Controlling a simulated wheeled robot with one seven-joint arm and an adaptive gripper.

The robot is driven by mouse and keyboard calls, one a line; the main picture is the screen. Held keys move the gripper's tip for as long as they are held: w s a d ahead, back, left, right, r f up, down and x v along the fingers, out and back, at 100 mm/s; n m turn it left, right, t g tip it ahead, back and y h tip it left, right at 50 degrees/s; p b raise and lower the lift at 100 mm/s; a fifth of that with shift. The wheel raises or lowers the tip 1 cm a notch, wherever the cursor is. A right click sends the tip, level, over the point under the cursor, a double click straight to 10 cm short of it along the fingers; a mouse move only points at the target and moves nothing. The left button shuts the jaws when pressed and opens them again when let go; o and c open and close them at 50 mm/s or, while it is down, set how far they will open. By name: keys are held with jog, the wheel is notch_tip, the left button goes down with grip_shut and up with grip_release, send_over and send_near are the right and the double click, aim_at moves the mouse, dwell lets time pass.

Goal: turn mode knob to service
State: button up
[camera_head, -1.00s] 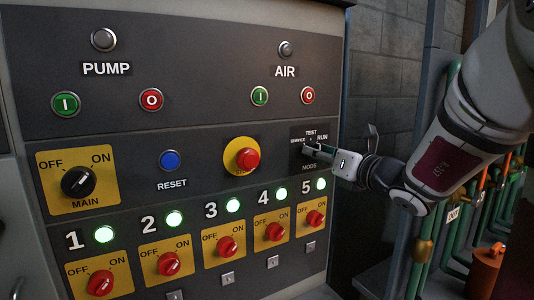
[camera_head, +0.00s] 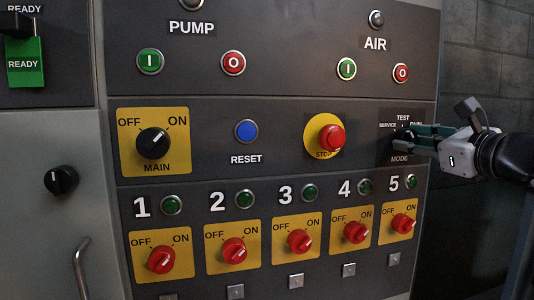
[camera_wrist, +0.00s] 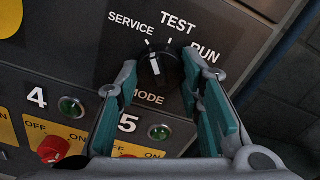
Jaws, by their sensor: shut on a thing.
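The black mode knob (camera_wrist: 154,70) is on the panel between my fingertips in the wrist view. Its white line appears to lean toward the SERVICE mark (camera_wrist: 148,43). TEST and RUN are printed farther right around it. My gripper (camera_wrist: 156,74) has its teal fingers on both sides of the knob, shut on it. In the head view my gripper (camera_head: 405,134) reaches in from the right and hides most of the knob and part of its labels.
The red stop button (camera_head: 331,138) on its yellow disc is left of the mode knob. Red switches (camera_head: 404,223) and dark green lamps (camera_head: 410,181) lie below. The black main knob (camera_head: 153,143) and blue reset button (camera_head: 246,131) are farther left.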

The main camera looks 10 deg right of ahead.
jog(key=shift+n+b, duration=1.2)
jog(key=shift+b, duration=0.15)
jog(key=o, duration=1.2)
jog(key=shift+c, duration=0.2)
jog(key=s, duration=1.2)
jog(key=shift+d, duration=0.2)
